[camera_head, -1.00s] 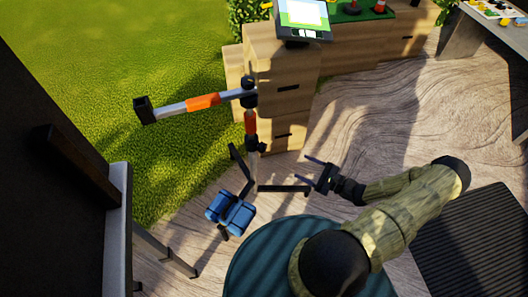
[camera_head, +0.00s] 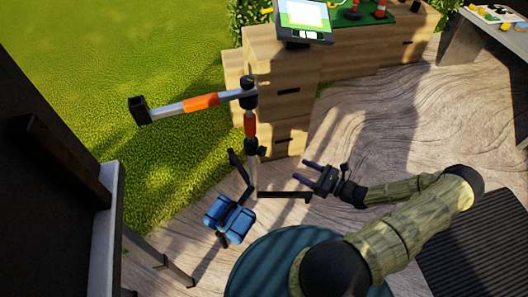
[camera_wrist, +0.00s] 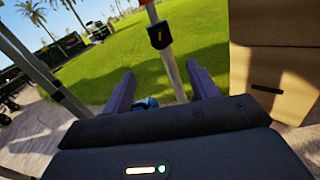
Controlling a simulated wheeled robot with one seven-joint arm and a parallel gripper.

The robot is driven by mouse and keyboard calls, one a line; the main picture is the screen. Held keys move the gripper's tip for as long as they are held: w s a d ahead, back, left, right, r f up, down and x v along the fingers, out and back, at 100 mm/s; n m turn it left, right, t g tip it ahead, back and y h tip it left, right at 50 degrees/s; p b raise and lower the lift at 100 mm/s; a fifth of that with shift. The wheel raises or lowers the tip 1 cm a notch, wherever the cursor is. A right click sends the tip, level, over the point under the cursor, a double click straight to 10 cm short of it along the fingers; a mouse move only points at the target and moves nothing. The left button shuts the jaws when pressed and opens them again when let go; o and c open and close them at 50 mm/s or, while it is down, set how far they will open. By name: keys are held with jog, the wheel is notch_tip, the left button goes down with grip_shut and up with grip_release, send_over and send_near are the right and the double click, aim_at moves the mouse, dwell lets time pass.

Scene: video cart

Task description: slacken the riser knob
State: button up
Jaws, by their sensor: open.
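The stand has an upright pale pole with an orange section (camera_head: 250,124) and a boom arm (camera_head: 186,105) reaching left from the black joint at its top (camera_head: 248,93). A black collar (camera_head: 254,146) sits on the riser below the orange section, with a small dark knob-like part at its side. The wrist view shows a black collar with an orange mark (camera_wrist: 160,37), upper centre, above the pale tube. My gripper (camera_head: 302,170) is open and empty, right of the pole and apart from it. Its two fingers (camera_wrist: 160,72) point toward the pole, which stands between them in the wrist view.
Blue sandbags (camera_head: 230,218) hang low on the stand, and a black leg (camera_head: 285,194) reaches right beneath my gripper. Wooden drawer units (camera_head: 272,75) stand close behind the pole, with a screen (camera_head: 304,20) on top.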

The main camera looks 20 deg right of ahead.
aim_at(265, 152)
jog(key=b+x, duration=0.2)
jog(key=x, duration=1.4)
jog(key=shift+w+a+b, duration=0.2)
jog(key=shift+b, duration=0.2)
jog(key=c, duration=1)
